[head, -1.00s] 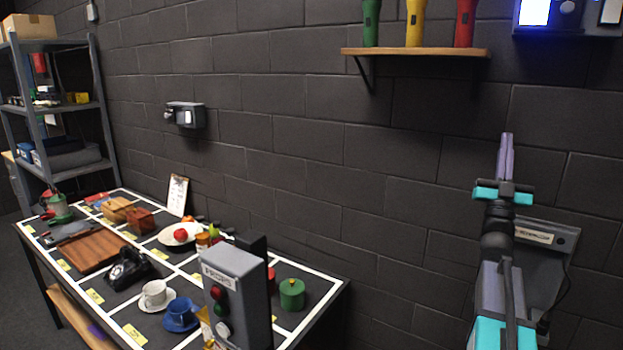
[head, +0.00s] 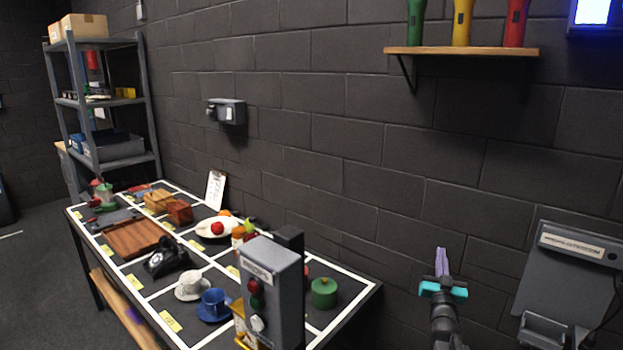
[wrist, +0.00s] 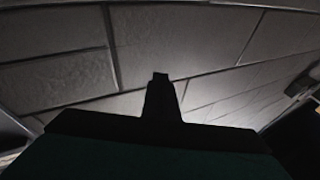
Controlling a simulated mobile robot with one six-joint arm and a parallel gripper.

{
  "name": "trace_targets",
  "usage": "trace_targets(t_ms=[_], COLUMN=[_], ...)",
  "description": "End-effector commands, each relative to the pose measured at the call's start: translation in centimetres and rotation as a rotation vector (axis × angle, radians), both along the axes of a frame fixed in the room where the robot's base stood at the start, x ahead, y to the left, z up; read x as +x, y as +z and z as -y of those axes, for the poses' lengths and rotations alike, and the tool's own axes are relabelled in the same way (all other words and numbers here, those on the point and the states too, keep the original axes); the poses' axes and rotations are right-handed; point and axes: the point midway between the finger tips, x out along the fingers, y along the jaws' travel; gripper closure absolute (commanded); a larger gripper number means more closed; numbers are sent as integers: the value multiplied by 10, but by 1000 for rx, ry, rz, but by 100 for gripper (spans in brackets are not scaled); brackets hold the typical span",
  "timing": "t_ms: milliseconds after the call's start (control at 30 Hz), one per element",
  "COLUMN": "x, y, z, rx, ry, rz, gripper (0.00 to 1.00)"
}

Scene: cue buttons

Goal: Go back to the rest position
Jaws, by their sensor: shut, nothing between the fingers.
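My gripper (head: 442,262) points upward at the lower right of the head view, in front of the dark block wall (head: 330,140). Its purple fingers are together with nothing between them. It is apart from the grey wall box (head: 572,270) to its right. In the wrist view the gripper (wrist: 160,78) is a dark outline against the block wall, with no object at its tip.
A grey button box (head: 271,285) with red and green buttons stands at the near end of the table (head: 366,290), which bears cups, a telephone and fruit. A wall shelf (head: 460,51) holds three coloured torches. Grey shelving (head: 150,110) stands at the far left.

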Motion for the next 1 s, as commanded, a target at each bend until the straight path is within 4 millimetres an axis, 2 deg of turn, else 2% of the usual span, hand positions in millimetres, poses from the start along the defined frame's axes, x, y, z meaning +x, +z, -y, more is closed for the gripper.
trace_targets(t_ms=[33,100,267,467,600,767,1000], x=[0,1,-5,-26,-49,-85,-157], y=[-25,-56,-129,-217,-277,-343,-432], z=[-12,-27,-61,-102,-130,-159,-196], rx=[14,30,65,100,121,141,163], ry=[13,30,65,107,135,162,197], rz=[-47,-112,-265,-466,-614,-788,-1061], gripper=[100,100,100,100,100,100,100])
